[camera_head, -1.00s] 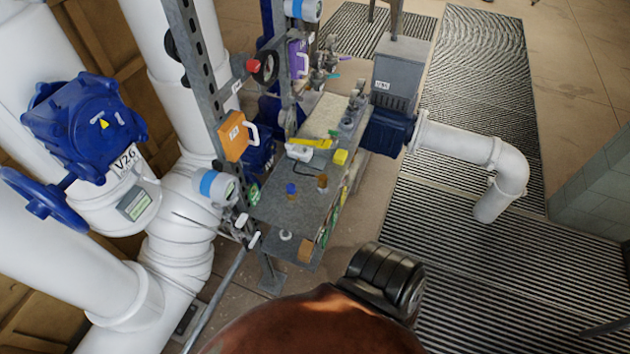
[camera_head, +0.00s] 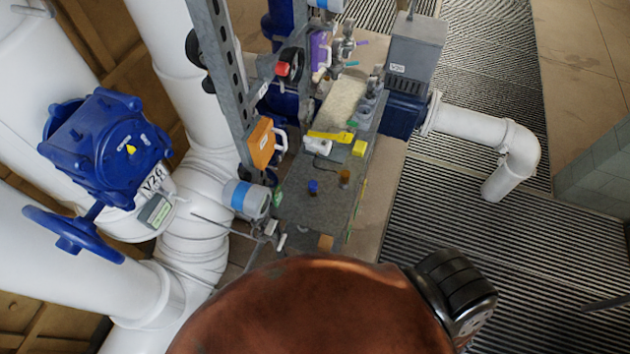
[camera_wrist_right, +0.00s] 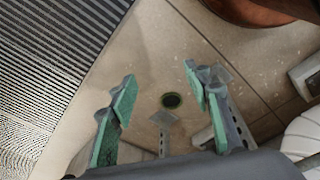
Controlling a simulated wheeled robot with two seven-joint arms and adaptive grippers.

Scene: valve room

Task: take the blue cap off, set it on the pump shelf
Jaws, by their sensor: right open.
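The small blue cap (camera_head: 313,186) sits upright on the grey shelf (camera_head: 299,208) beside the pump, left of a small brown bottle (camera_head: 345,176). Whether the blue cap tops a bottle or fitting is too small to tell. My left gripper is not in view. The near end of the shelf is hidden in the head view.
An upright slotted post (camera_head: 228,85) and a grey-blue gauge (camera_head: 246,198) stand left of the shelf. A yellow block (camera_head: 359,148) and yellow tool (camera_head: 331,136) lie farther back. The pump (camera_head: 401,113) is behind right. Floor grating (camera_head: 530,245) lies open at right.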

